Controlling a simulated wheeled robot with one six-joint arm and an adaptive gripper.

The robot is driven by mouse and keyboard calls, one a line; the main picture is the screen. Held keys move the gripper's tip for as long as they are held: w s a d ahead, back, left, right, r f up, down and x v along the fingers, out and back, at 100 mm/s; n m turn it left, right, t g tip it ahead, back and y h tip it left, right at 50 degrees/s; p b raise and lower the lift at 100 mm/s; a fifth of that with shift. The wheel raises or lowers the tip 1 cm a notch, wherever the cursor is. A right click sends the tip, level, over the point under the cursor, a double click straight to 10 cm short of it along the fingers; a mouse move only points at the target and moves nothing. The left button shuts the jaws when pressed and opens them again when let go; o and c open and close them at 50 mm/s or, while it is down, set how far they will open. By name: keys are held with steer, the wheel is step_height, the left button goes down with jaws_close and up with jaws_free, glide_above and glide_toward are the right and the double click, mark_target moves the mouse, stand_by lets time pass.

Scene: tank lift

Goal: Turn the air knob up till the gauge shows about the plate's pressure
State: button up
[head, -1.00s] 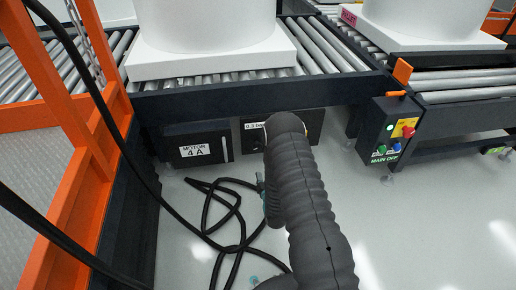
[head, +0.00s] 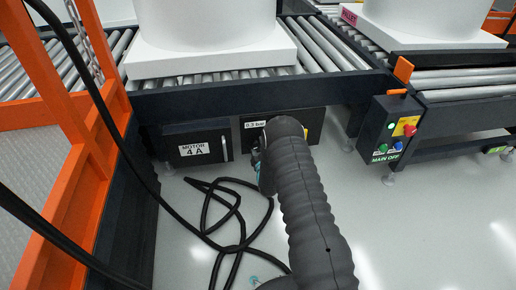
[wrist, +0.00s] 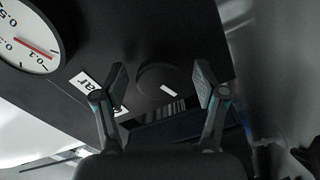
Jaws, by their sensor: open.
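The air knob (wrist: 155,86) is a dark round knob with a white mark, on a black panel in the wrist view. My gripper (wrist: 160,78) is open, with one finger on each side of the knob in the picture; I cannot tell whether they touch it. The gauge (wrist: 24,32) is white, cut off at the upper left, its red needle near the 0.1 mark. The pressure plate (wrist: 86,83) is partly hidden by the left finger; in the head view it (head: 256,124) reads 0.3 bar. There my arm hides the knob and gauge.
A black box labelled MOTOR 4 A (head: 195,149) is left of the panel, under the roller conveyor (head: 225,78). A black hose (head: 240,225) lies looped on the floor. An orange frame (head: 85,150) stands left, a control box (head: 388,130) right.

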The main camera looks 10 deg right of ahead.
steer(key=shift+w, duration=0.1)
steer(key=c, duration=1.2)
steer(key=shift+o, duration=0.2)
steer(key=shift+m, duration=0.3)
steer(key=m, duration=1.1)
steer(key=shift+a+m, duration=0.1)
steer(key=shift+m, duration=0.3)
steer(key=m, duration=1.1)
steer(key=shift+a, duration=0.1)
steer(key=shift+m, duration=0.3)
